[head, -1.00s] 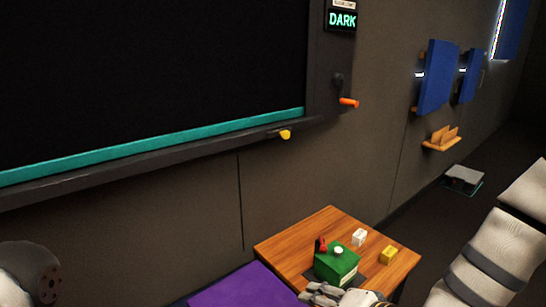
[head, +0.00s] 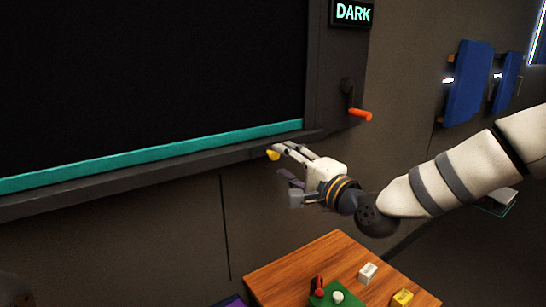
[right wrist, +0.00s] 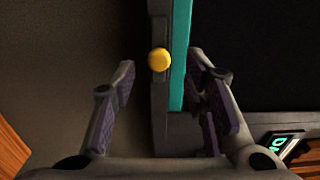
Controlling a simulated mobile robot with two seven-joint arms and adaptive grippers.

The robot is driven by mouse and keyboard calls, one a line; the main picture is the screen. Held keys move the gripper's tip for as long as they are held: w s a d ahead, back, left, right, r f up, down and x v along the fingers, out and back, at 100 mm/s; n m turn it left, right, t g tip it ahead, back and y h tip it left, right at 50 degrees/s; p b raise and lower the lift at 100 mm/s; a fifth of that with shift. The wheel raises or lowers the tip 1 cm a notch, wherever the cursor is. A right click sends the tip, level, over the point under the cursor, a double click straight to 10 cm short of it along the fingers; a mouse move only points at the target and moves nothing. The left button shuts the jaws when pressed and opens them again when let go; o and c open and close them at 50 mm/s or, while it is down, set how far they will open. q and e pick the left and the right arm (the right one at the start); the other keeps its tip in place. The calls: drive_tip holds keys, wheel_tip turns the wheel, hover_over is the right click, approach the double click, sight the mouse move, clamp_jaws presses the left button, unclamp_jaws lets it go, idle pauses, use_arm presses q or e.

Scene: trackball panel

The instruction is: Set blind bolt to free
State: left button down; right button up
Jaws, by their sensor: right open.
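A yellow knob (head: 273,155), which looks like the blind bolt, sticks out from the dark lower rail (head: 130,174) of the large black blind (head: 150,80). My right gripper (head: 284,172) is open and empty beside the knob, its upper finger close to it in the head view. In the right wrist view the knob (right wrist: 159,60) lies between the two spread fingertips (right wrist: 161,60), nearer the left-right middle. I cannot tell whether a finger touches it. My left gripper is not in view.
An orange-handled crank (head: 360,114) is on the frame to the right, under a lit "DARK" sign (head: 353,12).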

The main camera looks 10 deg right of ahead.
sight(276, 156)
drive_tip(key=x, duration=0.5)
drive_tip(key=shift+w, duration=0.2)
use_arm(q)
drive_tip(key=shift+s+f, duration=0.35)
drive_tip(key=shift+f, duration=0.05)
use_arm(e)
drive_tip(key=shift+c, duration=0.2)
